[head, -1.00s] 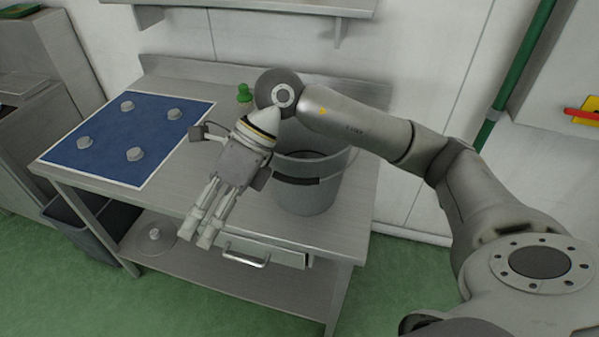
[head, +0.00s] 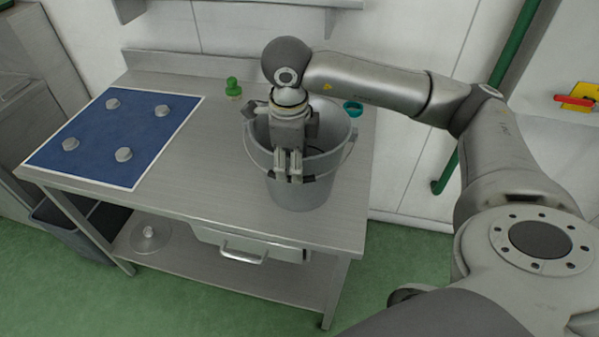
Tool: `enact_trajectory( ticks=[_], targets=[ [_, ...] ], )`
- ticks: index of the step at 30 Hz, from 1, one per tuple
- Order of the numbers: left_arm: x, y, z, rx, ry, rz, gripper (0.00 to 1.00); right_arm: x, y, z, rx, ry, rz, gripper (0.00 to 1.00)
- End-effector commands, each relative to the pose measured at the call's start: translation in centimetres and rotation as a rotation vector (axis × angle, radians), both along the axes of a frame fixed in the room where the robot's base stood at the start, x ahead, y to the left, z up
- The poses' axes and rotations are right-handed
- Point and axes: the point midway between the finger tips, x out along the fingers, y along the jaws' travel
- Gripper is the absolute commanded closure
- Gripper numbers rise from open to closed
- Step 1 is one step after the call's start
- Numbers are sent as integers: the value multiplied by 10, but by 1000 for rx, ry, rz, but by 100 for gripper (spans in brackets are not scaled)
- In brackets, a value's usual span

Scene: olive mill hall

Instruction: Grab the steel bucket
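The steel bucket (head: 325,168) stands upright on the steel table, in the right half of the tabletop. Its wire handle hangs down across its front, with a dark grip at the lowest part. My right gripper (head: 288,166) points down at the front of the bucket, its fingertips in front of the dark grip and overlapping it in the picture. The two fingers are close together with a narrow gap. Whether they touch or hold the handle cannot be told. My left gripper is not in view.
The table (head: 200,190) has a blue mat (head: 95,160) with several grey nuts at left. A green knobbed object (head: 233,87) stands behind the bucket, and a teal ring (head: 353,108) lies at its back right. A drawer handle (head: 243,254) juts from the front.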

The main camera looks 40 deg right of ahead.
Motion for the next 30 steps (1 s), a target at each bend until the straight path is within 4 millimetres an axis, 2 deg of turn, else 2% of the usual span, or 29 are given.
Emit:
enact_trajectory(
  ticks=[6, 10, 19, 30],
  targets=[
    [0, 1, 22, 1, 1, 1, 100, 3, -3, -25, 0, 7, -1, 48],
    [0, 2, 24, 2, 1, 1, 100, 4, -4, -42, 2, 5, 1, 48],
    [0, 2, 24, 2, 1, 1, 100, 5, -4, -48, 2, 2, 1, 49],
    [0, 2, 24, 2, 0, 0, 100, 5, -4, -48, 2, 2, 1, 97]
  ],
)
